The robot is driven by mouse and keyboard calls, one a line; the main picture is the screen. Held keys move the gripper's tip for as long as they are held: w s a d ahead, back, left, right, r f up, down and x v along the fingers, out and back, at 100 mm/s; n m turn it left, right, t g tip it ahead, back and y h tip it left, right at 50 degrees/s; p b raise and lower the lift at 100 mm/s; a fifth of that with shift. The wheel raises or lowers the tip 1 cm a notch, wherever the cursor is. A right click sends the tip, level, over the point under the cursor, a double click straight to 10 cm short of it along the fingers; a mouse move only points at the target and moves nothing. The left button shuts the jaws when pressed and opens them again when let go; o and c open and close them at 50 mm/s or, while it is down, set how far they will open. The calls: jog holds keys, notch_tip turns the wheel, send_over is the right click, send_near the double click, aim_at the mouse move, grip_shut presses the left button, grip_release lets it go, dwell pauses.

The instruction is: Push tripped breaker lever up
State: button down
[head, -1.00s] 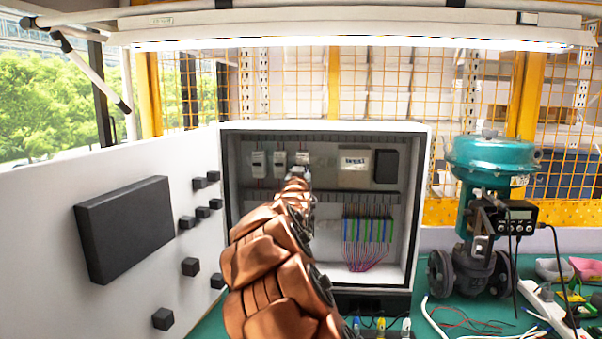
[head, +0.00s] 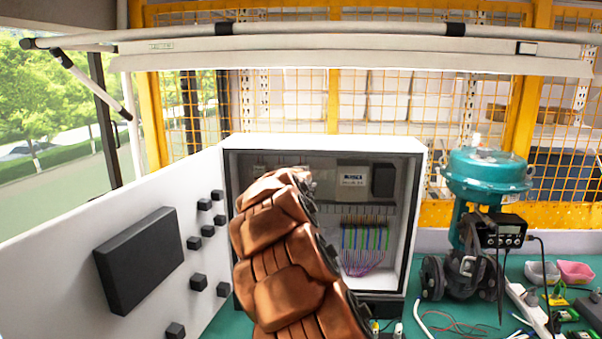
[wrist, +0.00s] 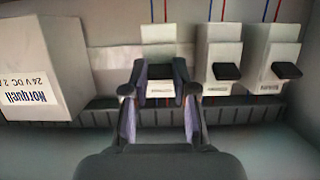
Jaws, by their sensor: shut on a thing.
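In the wrist view, which looks upside down, my gripper (wrist: 158,88) is at a white breaker (wrist: 164,45), its fingers on either side of a dark lever (wrist: 160,71). The fingers are shut on this lever, and the contact is partly hidden by the gripper itself. Two more white breakers with black levers, one nearer (wrist: 226,50) and one farther (wrist: 277,50), stand to the right. In the head view, my copper-coloured arm hides my gripper and most of the breaker row inside the open cabinet (head: 420,220).
A white power supply box (wrist: 35,55) stands left of the gripper in the wrist view. A slotted duct (wrist: 250,108) runs along the breakers. The cabinet door (head: 60,260) stands open at the left. A teal valve actuator (head: 487,175) and loose cables are at the right.

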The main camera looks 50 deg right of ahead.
jog(key=shift+p, duration=0.65)
jog(key=c, duration=0.9)
grip_release()
jog(key=shift+r, duration=0.15)
jog(key=shift+r+v, duration=0.15)
jog(key=shift+v, duration=2.8)
jog(key=shift+r+v, duration=0.1)
jog(key=shift+v, duration=2.85)
